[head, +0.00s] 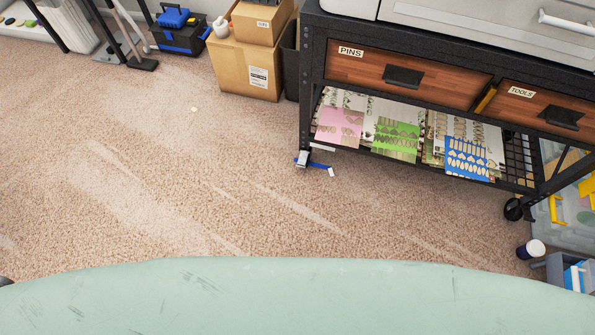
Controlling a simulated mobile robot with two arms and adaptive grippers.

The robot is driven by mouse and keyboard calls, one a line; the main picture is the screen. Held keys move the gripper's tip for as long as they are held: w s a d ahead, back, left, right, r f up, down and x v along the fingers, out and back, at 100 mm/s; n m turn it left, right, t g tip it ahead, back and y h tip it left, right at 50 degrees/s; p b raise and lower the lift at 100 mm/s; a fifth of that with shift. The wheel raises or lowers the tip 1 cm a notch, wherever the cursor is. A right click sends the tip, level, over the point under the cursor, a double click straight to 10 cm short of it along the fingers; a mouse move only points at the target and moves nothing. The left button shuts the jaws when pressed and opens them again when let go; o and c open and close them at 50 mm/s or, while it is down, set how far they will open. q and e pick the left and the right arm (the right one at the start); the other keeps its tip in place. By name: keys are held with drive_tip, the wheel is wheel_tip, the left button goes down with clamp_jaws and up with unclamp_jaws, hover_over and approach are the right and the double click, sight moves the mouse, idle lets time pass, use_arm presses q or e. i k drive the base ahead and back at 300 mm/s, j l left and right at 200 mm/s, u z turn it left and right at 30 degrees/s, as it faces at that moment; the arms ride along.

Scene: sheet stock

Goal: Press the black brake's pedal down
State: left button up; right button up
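A black caster wheel (513,209) stands on the carpet under the right end of the black metal workbench (312,75). It is small here, and I cannot make out a brake pedal on it or tell whether one is up or down. At the bench's left leg, a small pale grey part (303,158) sits at floor level, with a thin blue piece (318,165) beside it on the carpet. I cannot tell whether either belongs to a brake. Neither of my grippers is in view.
The bench has drawers marked PINS (360,75) and TOOLS (540,103) above a shelf of sheets. Cardboard boxes (240,65) and a blue toolbox (178,35) stand at the back. A dark white-topped cylinder (531,249) and clear bin (570,225) are right. Carpet left of the bench is mostly clear.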

sight(527, 214)
drive_tip(key=z, duration=2.15)
drive_tip(key=i+l+z, duration=0.15)
drive_tip(key=i+l, duration=0.05)
drive_tip(key=l, duration=0.05)
